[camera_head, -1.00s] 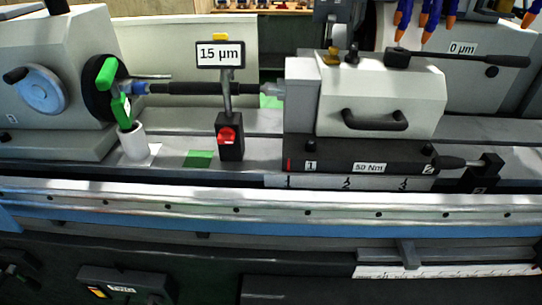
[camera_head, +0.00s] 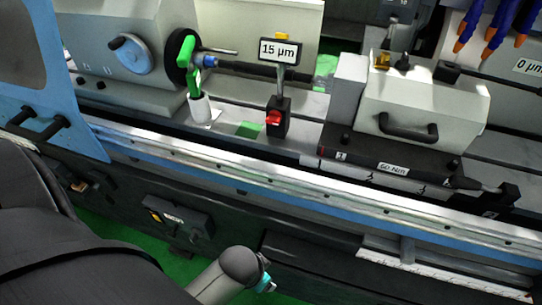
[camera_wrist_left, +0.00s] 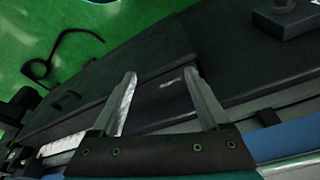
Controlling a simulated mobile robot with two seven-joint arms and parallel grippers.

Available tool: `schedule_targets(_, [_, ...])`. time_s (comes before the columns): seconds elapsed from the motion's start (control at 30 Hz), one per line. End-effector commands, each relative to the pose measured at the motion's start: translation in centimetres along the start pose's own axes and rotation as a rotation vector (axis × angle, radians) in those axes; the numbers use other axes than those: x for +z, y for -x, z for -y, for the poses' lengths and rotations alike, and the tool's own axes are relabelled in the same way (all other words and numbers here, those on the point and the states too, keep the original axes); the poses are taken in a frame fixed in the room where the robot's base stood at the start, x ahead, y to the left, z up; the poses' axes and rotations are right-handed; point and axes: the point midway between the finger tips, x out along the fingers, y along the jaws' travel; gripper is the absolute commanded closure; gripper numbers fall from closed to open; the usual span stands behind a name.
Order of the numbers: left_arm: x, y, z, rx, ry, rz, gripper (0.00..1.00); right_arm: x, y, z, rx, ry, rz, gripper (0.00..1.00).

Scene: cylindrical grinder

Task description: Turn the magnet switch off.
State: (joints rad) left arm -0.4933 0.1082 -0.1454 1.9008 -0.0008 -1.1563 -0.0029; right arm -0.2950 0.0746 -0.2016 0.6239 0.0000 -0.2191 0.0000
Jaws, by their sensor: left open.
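The magnet switch is a red knob (camera_head: 274,117) on the front of a small black magnetic base (camera_head: 280,128). The base stands on the machine table, and a post with a "15 µm" display (camera_head: 281,50) rises from it. My right gripper is not seen.
The tailstock (camera_head: 415,110) with a black handle stands right of the base. A white cup (camera_head: 200,108) with a green-handled tool stands left of it. A long metal rail (camera_head: 255,172) runs along the front. A blue door (camera_head: 45,70) is at the left. Green floor shows below.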

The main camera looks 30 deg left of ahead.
Motion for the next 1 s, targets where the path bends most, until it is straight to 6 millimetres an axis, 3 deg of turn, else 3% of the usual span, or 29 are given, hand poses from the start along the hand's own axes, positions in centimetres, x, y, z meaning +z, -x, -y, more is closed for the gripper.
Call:
schedule_targets(0.03, [-1.3,3.3,0.3,-0.005,-0.007,-0.017,0.22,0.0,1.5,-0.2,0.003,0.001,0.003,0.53])
schedule_targets(0.17, [-3.4,9.6,1.3,-0.038,-0.072,-0.052,0.22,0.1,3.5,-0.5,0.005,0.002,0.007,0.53])
schedule_targets(0.23, [-4.8,13.2,2.6,-0.091,-0.183,-0.083,0.22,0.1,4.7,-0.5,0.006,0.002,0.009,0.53])
schedule_targets(0.3, [-6.1,15.4,4.4,-0.175,-0.364,-0.113,0.22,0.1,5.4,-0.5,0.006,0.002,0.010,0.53])
schedule_targets(0.7, [-13.4,18.8,12.6,-0.720,-1.470,-0.064,0.22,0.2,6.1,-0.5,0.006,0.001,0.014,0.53])
schedule_targets(1.0, [-18.1,20.1,15.6,-1.126,-2.249,0.215,0.22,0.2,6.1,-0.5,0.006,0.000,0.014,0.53])
